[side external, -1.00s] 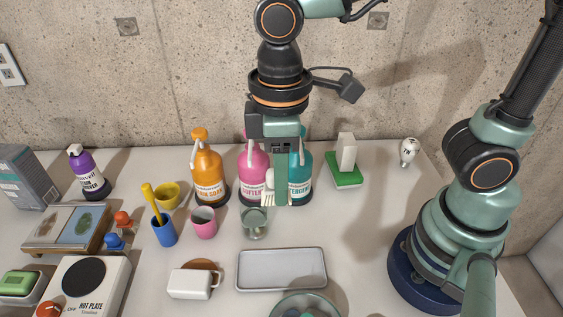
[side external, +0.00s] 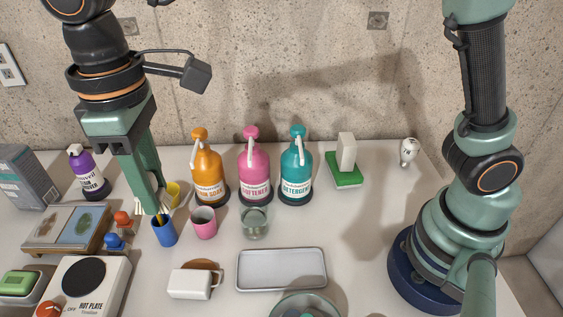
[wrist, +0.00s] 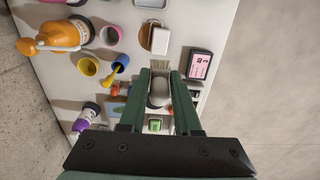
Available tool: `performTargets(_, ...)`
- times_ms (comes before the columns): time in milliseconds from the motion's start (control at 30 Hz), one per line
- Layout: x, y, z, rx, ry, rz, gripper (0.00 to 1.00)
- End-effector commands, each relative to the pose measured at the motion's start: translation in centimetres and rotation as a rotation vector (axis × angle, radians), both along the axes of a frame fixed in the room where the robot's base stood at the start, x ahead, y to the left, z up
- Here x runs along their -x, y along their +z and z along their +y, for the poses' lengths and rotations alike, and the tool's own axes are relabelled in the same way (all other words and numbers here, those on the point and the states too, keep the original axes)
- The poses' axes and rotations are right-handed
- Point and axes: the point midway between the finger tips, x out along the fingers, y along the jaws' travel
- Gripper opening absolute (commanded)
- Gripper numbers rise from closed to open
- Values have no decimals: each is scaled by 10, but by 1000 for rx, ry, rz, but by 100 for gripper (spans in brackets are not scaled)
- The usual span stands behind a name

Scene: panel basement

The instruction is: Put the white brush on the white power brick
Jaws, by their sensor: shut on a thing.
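My gripper (side external: 152,205) is at the left side of the table, just above the blue cup. It is shut on the white brush (wrist: 159,90), whose pale rounded body sits between the fingers in the wrist view. In the side view, pale bristles (side external: 140,208) stick out by the fingertips. I cannot tell surely which thing is the white power brick. A white upright block (side external: 346,152) stands on a green base (side external: 344,177) at the back right. A white boxy piece with a loop at its side (side external: 188,284) lies near the front, by a brown disc.
A blue cup (side external: 164,232) with a yellow brush, a pink cup (side external: 203,223) and a clear glass (side external: 254,223) stand near my gripper. Orange (side external: 207,176), pink (side external: 255,178) and teal (side external: 296,175) bottles line the back. A grey tray (side external: 281,269) lies in front. The table right of the tray is clear.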

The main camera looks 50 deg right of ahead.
Motion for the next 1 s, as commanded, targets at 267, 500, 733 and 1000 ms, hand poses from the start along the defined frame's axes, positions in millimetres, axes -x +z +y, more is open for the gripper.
performTargets(267,1,-61,-1,5,0,5,0)
performTargets(500,1,-119,-1,4,0,4,0)
performTargets(733,0,-150,0,1,0,1,0)
performTargets(1000,0,-180,0,4,0,4,0)
